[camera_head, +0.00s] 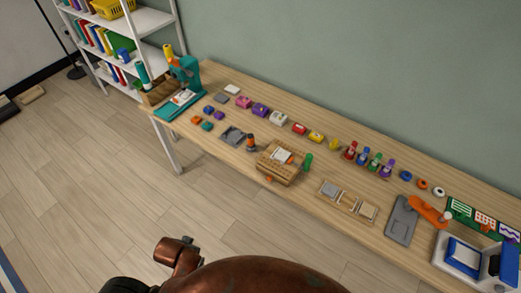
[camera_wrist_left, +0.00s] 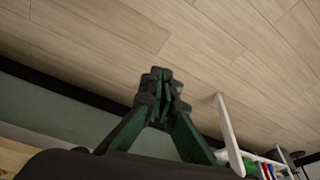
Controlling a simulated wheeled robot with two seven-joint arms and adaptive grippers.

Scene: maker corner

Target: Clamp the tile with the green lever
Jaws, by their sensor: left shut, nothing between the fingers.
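The green lever (camera_head: 308,160) stands up at the right side of a wooden block fixture (camera_head: 278,175) near the middle of the table. A pale, tile-like piece (camera_head: 283,156) lies on top of the fixture; I cannot tell how firmly it is held. My left gripper (camera_wrist_left: 160,85) shows in the left wrist view, with its dark fingers together and nothing between them. It points at bare floor, away from the table. In the head view neither gripper shows.
A wooden tray (camera_head: 347,200) with small flat pieces lies right of the fixture. A grey plate (camera_head: 401,220) with an orange handle (camera_head: 427,209) is farther right. Several small coloured items line the table's back.

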